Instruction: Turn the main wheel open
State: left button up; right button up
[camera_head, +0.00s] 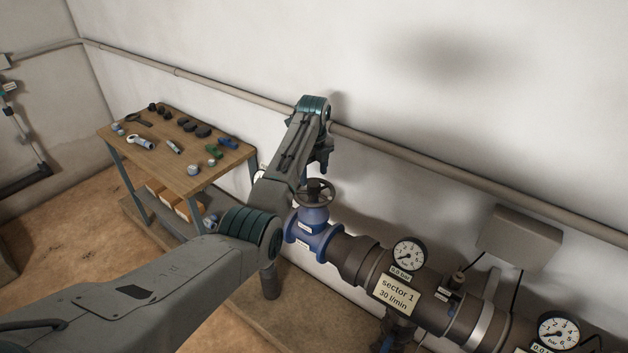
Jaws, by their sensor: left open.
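The main wheel is a dark handwheel (326,197) on top of a blue valve body (313,229), left of the middle of the pipe run. My left arm reaches in from the lower left and bends down over the wheel. My left gripper (321,170) is open, just above the wheel's back edge. It is small and dark here, and I cannot tell whether its fingers touch the rim. My forearm hides the left side of the valve area. My right gripper is out of view.
A pressure gauge (408,254) and a "sector 1, 30 l/min" sign (396,294) sit right of the valve. A second gauge (558,332) is lower right. A grey box (519,237) is on the wall. A wooden workbench (225,166) with several small parts stands left.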

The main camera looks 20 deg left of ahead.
aim_at(314, 184)
pick_arm(q)
notch_tip(314, 184, down, 3)
jog(key=shift+f+p, duration=0.1)
jog(key=shift+p, duration=0.35)
jog(key=shift+w+f, duration=0.15)
jog(key=shift+f, duration=0.4)
jog(key=shift+w+f, duration=0.15)
jog(key=shift+f, duration=0.65)
jog(key=shift+s, duration=0.15)
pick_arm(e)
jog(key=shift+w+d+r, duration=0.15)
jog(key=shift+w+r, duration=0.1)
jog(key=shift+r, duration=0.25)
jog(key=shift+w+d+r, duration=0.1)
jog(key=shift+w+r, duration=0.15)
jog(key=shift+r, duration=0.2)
pick_arm(q)
jog(key=shift+c, duration=1.3)
jog(key=c, duration=0.7)
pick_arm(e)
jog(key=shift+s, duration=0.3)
